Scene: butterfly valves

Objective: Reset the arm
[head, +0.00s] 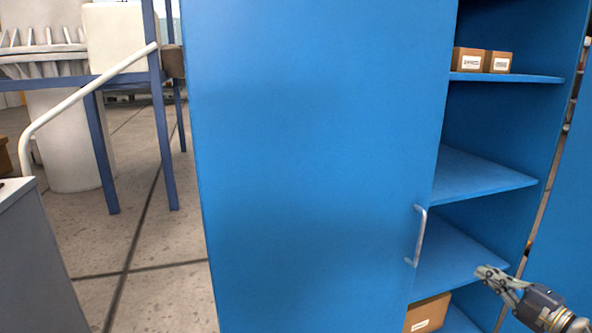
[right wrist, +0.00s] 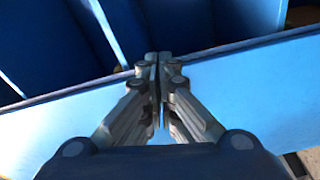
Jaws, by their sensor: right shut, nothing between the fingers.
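My right gripper (head: 488,274) comes in from the lower right in the head view, in front of the open blue cabinet (head: 485,180). In the right wrist view the fingers of my right gripper (right wrist: 156,62) are together with nothing between them. A blue surface of the cabinet (right wrist: 240,95) lies beyond and around the fingertips there. I cannot tell whether the fingertips touch it. My left gripper is in neither view.
A large blue cabinet door (head: 315,150) with a metal handle (head: 419,236) fills the middle. Small cardboard boxes (head: 482,60) sit on an upper shelf, and a larger box (head: 427,314) sits low. Open floor (head: 165,245) shows at the left, beside a grey unit (head: 35,265).

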